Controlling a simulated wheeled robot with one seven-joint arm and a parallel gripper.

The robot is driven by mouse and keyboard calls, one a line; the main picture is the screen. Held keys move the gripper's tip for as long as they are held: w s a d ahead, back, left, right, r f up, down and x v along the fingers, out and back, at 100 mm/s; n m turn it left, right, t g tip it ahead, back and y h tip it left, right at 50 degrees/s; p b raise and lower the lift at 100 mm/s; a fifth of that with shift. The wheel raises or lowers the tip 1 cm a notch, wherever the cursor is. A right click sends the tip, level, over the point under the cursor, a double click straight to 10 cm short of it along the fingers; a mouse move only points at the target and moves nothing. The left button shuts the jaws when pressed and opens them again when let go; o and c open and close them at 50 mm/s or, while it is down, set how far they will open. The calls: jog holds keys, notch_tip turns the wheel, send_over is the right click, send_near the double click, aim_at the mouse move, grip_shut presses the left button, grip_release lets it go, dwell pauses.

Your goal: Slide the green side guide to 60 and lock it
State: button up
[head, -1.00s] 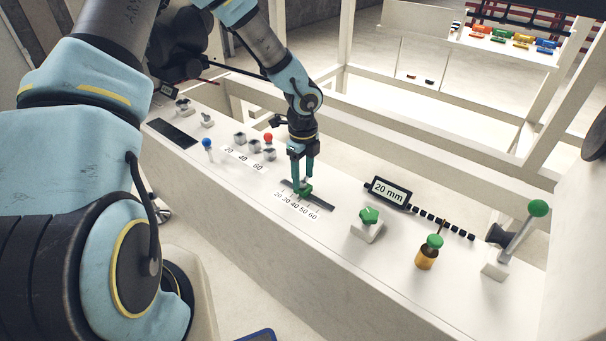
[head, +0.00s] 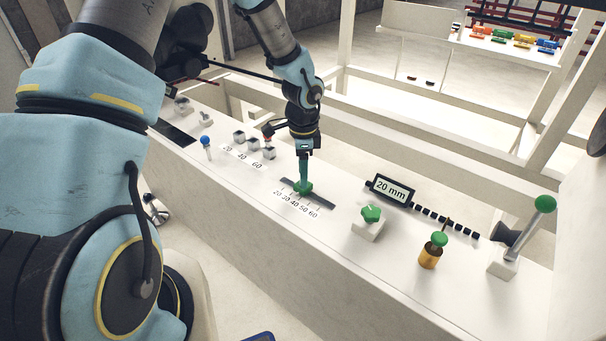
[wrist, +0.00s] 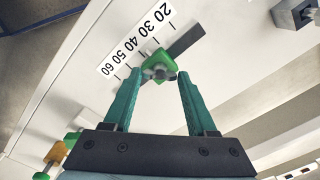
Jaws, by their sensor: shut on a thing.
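The green side guide (head: 303,188) sits on a dark slotted rail (head: 321,203) beside a printed scale (head: 297,204) from 20 to 60. It stands near the middle of the scale, around 40; I cannot read the exact mark. In the wrist view the guide (wrist: 158,65) has a grey centre piece. The fingers hide part of the rail.
A display (head: 390,190) reads 20 mm. Grey blocks (head: 254,147) and a blue-topped pin (head: 205,141) stand to the left.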

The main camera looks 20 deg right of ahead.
jog(key=n+b, duration=0.1)
jog(key=n, duration=0.4)
jog(key=shift+d+n, duration=0.1)
jog(key=shift+n, duration=0.2)
dwell(0.4)
jog(key=o, duration=1.4)
jog(key=shift+c, duration=0.2)
notch_tip(320, 180, up, 11)
jog(key=b, duration=0.1)
jog(key=shift+f, duration=0.1)
